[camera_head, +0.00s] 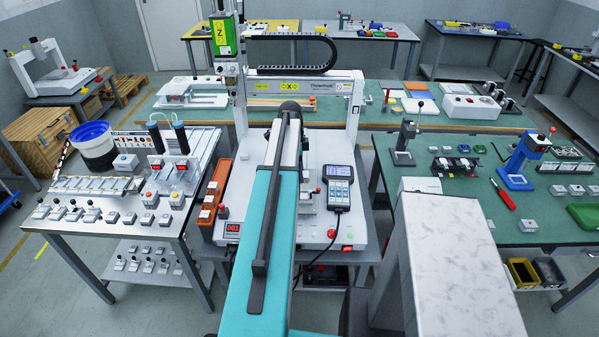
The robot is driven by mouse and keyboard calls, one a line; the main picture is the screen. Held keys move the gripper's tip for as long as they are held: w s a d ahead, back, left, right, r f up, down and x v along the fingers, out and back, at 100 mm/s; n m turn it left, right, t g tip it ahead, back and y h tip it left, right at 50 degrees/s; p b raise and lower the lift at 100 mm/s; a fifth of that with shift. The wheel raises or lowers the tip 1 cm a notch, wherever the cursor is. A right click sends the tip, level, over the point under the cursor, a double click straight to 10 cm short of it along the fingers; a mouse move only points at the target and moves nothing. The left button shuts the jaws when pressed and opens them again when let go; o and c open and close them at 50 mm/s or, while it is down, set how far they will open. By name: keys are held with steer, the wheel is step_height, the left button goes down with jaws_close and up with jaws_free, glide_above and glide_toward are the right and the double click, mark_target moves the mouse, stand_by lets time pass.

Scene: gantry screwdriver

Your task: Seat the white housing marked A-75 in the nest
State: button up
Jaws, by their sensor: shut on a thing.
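My teal arm reaches up the middle over the white base plate (240,205) of the gantry screwdriver. My gripper is hidden behind the arm, so its jaws and anything in them do not show. A small grey fixture (308,201) shows just right of the arm on the plate. It may be part of the nest, but I cannot tell. Several small white and grey housings (147,219) stand on the left table. No A-75 marking is readable, so I cannot pick out that housing.
The gantry column (241,95) and crossbeam (330,86) rise behind my arm. An orange tray (217,190) lies left of the plate. A handheld controller (339,186) lies at its right. The right table (470,214) carries a blue press (523,160) and several tools.

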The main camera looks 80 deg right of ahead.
steer(key=shift+f+b, duration=1.75)
steer(key=shift+f, duration=1.85)
steer(key=shift+w+r, duration=0.1)
steer(key=shift+r, duration=0.25)
steer(key=shift+f, duration=0.9)
stand_by(0.5)
steer(key=o, duration=1.3)
steer(key=shift+c, duration=0.2)
steer(key=shift+r, duration=0.15)
steer(key=shift+w+a+r+b, duration=0.1)
steer(key=shift+w+r+b, duration=0.35)
steer(key=shift+r, duration=1.8)
steer(key=shift+w+r+b, duration=0.1)
steer(key=shift+r+b, duration=0.5)
steer(key=shift+r, duration=1.6)
steer(key=shift+w+a+r+b, duration=0.1)
steer(key=shift+w+r+b, duration=0.35)
steer(key=shift+r, duration=1.8)
steer(key=shift+s, duration=0.15)
